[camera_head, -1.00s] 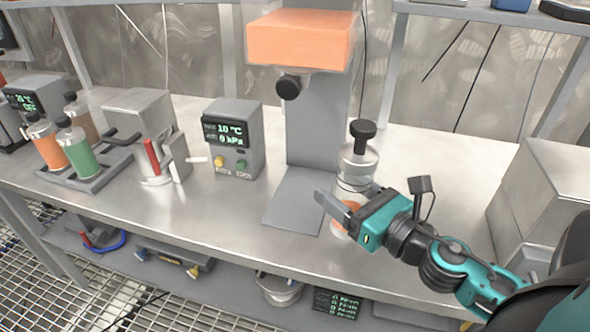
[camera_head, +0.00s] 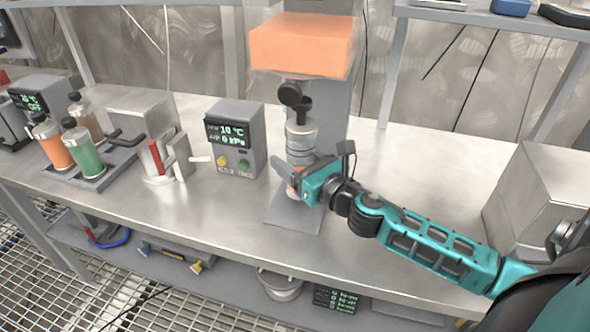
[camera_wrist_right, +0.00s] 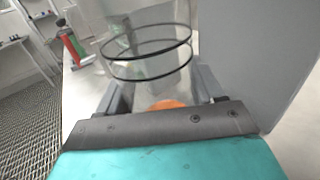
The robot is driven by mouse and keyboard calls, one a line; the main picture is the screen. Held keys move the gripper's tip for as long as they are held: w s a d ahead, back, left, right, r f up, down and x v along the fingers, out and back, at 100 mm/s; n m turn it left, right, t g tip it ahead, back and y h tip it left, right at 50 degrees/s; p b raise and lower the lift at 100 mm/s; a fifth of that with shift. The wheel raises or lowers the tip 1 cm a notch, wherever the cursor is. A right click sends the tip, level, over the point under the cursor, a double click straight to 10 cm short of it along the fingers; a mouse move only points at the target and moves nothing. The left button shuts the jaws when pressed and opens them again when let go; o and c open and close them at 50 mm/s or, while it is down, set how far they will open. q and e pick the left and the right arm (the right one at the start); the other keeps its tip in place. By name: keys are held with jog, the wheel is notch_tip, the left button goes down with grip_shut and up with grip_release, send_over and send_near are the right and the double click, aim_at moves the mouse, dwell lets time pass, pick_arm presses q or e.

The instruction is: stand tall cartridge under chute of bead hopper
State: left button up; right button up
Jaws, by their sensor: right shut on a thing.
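The tall cartridge (camera_head: 301,138) is a clear cylinder with a black knobbed cap, dark rings and some orange low down. It is upright over the grey base plate of the bead hopper (camera_head: 301,45), whose orange box sits on a grey column. The black chute (camera_head: 290,93) is just above and behind the cap; I cannot tell whether they touch. My right gripper (camera_head: 290,180) is shut on the cartridge's lower part, and the cartridge fills the right wrist view (camera_wrist_right: 145,55). Whether its bottom rests on the plate is hidden. My left gripper is not in view.
A grey control box (camera_head: 235,138) reading 10 °C and 0 kPa stands left of the hopper. Further left are a clamp device (camera_head: 165,160) and a rack (camera_head: 92,180) with several coloured cartridges. A steel box (camera_head: 540,195) stands at right. The bench between is clear.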

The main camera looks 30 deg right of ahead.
notch_tip(320, 180, down, 3)
jog(key=shift+b, duration=0.7)
jog(key=shift+f, duration=0.1)
jog(key=o, duration=1.4)
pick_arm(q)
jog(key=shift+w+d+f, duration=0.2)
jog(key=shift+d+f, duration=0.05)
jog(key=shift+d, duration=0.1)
pick_arm(e)
jog(key=shift+o, duration=0.2)
